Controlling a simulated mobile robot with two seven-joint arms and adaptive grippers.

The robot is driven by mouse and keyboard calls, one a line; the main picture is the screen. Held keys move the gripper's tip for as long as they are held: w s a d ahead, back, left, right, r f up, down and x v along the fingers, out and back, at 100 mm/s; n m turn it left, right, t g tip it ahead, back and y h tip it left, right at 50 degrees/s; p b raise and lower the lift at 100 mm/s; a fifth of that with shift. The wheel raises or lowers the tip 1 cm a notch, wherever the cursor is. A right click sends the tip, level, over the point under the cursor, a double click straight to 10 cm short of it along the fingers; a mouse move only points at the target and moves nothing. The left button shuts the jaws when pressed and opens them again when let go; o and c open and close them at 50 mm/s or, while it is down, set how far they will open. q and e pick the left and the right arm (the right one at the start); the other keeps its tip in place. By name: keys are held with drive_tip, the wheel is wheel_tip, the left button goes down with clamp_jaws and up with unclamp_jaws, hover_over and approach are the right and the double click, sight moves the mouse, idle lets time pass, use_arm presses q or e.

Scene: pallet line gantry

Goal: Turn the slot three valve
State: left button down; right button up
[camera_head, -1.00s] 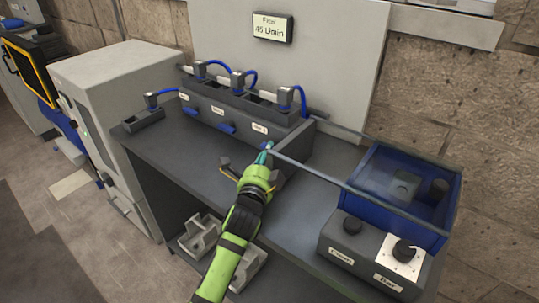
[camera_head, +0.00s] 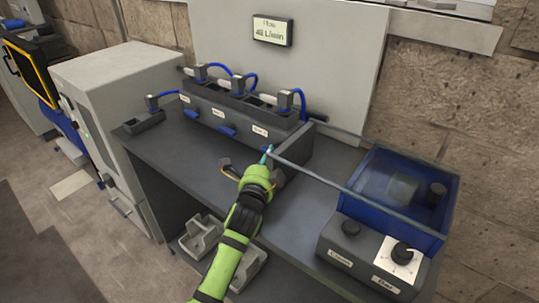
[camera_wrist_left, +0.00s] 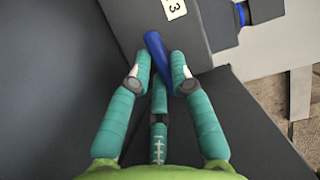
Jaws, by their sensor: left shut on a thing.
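The slot three valve is a blue lever (camera_wrist_left: 155,46) under the label marked 3 (camera_wrist_left: 174,8) in the left wrist view. It slants up to the left there. My left gripper (camera_wrist_left: 160,64) is shut on this lever, with its teal fingers on either side of it. In the head view the left gripper (camera_head: 268,153) is at the front right end of the grey valve block (camera_head: 245,118) and hides most of the lever. Two other blue levers, the middle one (camera_head: 228,131) and the left one (camera_head: 191,113), stick out of the block's front. My right gripper is not in view.
A display (camera_head: 272,31) on the back panel shows a flow in L/min, its digits blurred. A thin rail (camera_head: 325,179) runs close to the gripper on the right. A blue bin (camera_head: 365,211) and a box with black knobs (camera_head: 342,243) stand at the right.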

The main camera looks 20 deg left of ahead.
use_arm(q)
drive_tip(key=n+g+p, duration=0.1)
drive_tip(key=n+p, duration=0.1)
drive_tip(key=p, duration=0.2)
drive_tip(key=r+n+g+h+p, duration=0.1)
drive_tip(key=n+p, duration=0.2)
drive_tip(key=p, duration=0.2)
drive_tip(key=n+g+h+p, duration=0.1)
drive_tip(key=n+p, duration=0.2)
drive_tip(key=p, duration=0.2)
drive_tip(key=shift+a+r+g, duration=0.1)
drive_tip(key=shift+r+g, duration=0.05)
drive_tip(key=shift+g, duration=0.15)
drive_tip(key=shift+n+h+p, duration=0.5)
drive_tip(key=shift+n+p, duration=0.1)
drive_tip(key=shift+p, duration=0.15)
drive_tip(key=shift+a+n+g+h, duration=0.1)
drive_tip(key=shift+n+g+h, duration=0.35)
drive_tip(key=shift+n, duration=0.45)
drive_tip(key=shift+n+g+h+b, duration=0.4)
drive_tip(key=shift+n+h, duration=0.25)
drive_tip(key=shift+n, duration=0.25)
drive_tip(key=c, duration=1.1)
unclamp_jaws()
drive_tip(key=shift+w, duration=0.1)
